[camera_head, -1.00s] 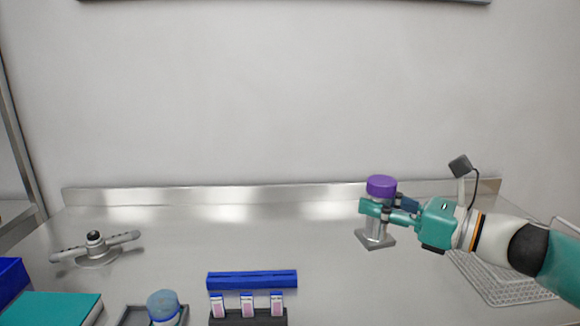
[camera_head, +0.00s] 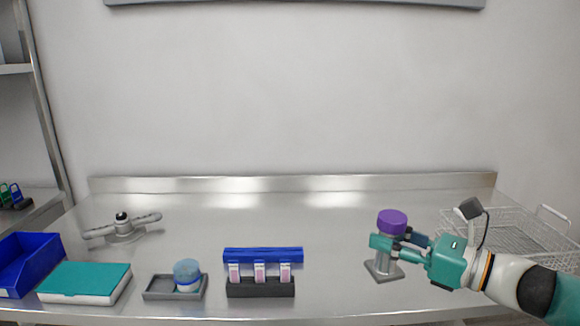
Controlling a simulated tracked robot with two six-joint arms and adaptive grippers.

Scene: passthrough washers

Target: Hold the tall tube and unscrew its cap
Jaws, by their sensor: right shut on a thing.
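The tall tube (camera_head: 383,260) stands upright on a square grey base (camera_head: 383,272) at the right of the steel table. Its purple cap (camera_head: 392,222) sits on top. My right gripper (camera_head: 388,243) comes in from the right and is shut on the tube just below the cap. Its fingers hide part of the tube's body. My left gripper is not in view.
A wire basket (camera_head: 510,226) stands at the back right. A blue-lidded jar (camera_head: 187,272) sits in a grey tray (camera_head: 158,291). A rack with a blue bar (camera_head: 263,254), a teal book (camera_head: 85,278), a blue bin (camera_head: 28,262) and a grey metal fixture (camera_head: 140,225) stand leftward.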

